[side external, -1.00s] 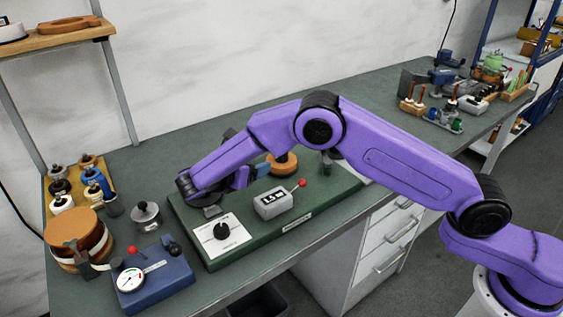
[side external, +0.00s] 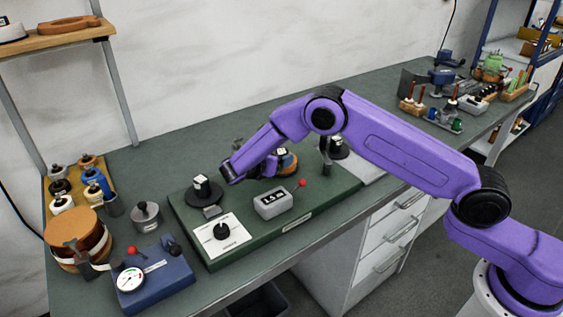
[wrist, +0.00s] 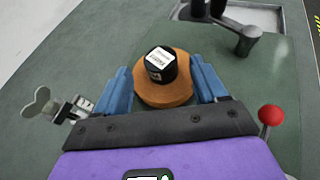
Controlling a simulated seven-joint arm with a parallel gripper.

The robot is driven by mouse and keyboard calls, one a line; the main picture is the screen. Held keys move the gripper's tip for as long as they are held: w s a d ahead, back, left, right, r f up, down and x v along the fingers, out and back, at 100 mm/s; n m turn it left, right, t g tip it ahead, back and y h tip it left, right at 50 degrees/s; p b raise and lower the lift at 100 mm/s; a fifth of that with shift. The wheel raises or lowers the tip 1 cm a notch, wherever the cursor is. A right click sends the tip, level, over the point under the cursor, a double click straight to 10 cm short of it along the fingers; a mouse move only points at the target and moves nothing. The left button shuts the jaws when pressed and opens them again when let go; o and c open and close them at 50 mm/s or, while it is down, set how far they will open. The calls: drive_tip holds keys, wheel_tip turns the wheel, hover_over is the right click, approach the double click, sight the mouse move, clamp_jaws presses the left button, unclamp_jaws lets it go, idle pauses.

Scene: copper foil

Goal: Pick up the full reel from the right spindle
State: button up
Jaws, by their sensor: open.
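The copper-orange reel (wrist: 163,92) has a black hub cap with a white label on top. In the wrist view it sits between the two blue fingers of my gripper (wrist: 163,82), which is open. Clear contact with the reel does not show. In the side view my gripper (side external: 270,165) is low over the green base board (side external: 313,210), and it partly hides the reel (side external: 291,161). How the reel sits on its spindle is hidden. A black-capped disc (side external: 203,192) is on the left part of the board.
A red-knobbed lever on a grey counter box (side external: 273,203) stands in front of my gripper. A grey post (side external: 325,158) and another black-capped piece (side external: 338,146) stand to the right. A white dial plate (side external: 222,235) is at the front left.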

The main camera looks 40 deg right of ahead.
drive_tip(key=x, duration=0.4)
drive_tip(key=shift+f, duration=0.15)
drive_tip(key=c, duration=1.1)
